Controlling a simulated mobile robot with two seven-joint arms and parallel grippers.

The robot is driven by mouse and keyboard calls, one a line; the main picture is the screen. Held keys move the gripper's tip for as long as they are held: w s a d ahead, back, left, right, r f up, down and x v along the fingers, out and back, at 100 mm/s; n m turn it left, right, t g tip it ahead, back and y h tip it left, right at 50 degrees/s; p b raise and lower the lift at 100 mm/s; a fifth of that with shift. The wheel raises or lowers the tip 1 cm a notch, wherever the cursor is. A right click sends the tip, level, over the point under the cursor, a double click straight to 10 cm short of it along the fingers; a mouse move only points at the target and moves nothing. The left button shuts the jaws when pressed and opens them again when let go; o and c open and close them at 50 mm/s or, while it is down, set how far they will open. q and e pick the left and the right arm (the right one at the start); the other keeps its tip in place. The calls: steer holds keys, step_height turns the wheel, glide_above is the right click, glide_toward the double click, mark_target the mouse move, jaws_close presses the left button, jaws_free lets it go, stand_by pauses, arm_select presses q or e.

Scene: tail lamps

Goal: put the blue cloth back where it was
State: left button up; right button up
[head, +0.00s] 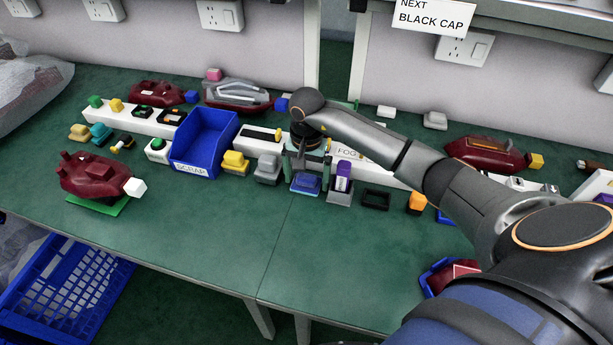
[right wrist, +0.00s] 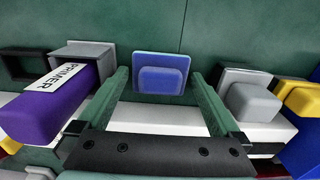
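The blue cloth (head: 305,184) looks like a small folded pad on a flat, slightly larger blue square at the front edge of the white strip. In the right wrist view, the blue cloth (right wrist: 161,80) lies ahead of the fingertips, between their lines. My right gripper (head: 305,178) is open over that spot, with green fingers apart and nothing visible between them. In the right wrist view, my right gripper (right wrist: 162,75) has one finger on each side of the blue square. Whether the fingers are beside or above the cloth is hard to tell. My left gripper is out of view.
A purple primer bottle (right wrist: 48,108) in a grey holder stands close to one finger, and a grey block (right wrist: 252,100) close to the other. A blue scrap bin (head: 203,140) and yellow block (head: 235,162) are to the left. The green table front (head: 240,235) is clear.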

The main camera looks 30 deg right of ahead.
mark_target(307, 177)
step_height(307, 177, up, 12)
steer(key=shift+r, duration=0.2)
stand_by(0.4)
